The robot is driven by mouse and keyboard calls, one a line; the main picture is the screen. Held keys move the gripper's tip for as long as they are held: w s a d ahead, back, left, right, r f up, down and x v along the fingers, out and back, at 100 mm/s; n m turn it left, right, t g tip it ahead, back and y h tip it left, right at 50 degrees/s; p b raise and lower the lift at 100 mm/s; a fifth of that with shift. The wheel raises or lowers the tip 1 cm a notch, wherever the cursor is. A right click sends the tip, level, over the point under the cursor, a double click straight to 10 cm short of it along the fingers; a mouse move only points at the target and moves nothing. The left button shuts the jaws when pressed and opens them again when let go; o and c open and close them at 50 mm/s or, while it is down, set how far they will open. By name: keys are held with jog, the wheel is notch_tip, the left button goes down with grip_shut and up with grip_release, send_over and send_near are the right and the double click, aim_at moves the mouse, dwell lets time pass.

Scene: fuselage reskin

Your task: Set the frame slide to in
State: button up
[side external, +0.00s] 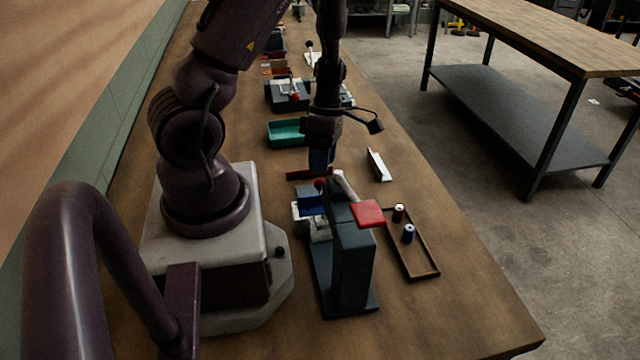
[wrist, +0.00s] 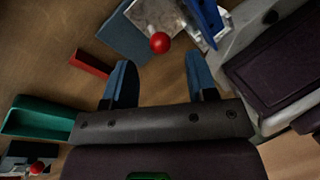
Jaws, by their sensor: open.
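A dark grey fixture (side external: 350,260) stands on the bench in front of my base, with a red paddle (side external: 368,213) on an arm at its top. A red ball knob (side external: 319,184) shows beside its blue part (side external: 312,202). In the wrist view the knob (wrist: 160,42) lies ahead of my fingertips, between their lines, by a pale metal plate (wrist: 155,13) and the blue part (wrist: 207,18). I cannot tell the frame slide's position. My gripper (side external: 320,165) points down just behind the knob; in the wrist view (wrist: 160,78) its blue fingers are apart and empty.
A green tray (side external: 287,133) and a red bar (side external: 300,175) lie behind the fixture. A white angled piece (side external: 378,165) lies to the right. A wooden tray (side external: 425,262) there holds a red and a blue spool. More fixtures (side external: 288,95) stand farther back.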

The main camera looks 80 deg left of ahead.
aim_at(320, 186)
jog(key=x, duration=0.6)
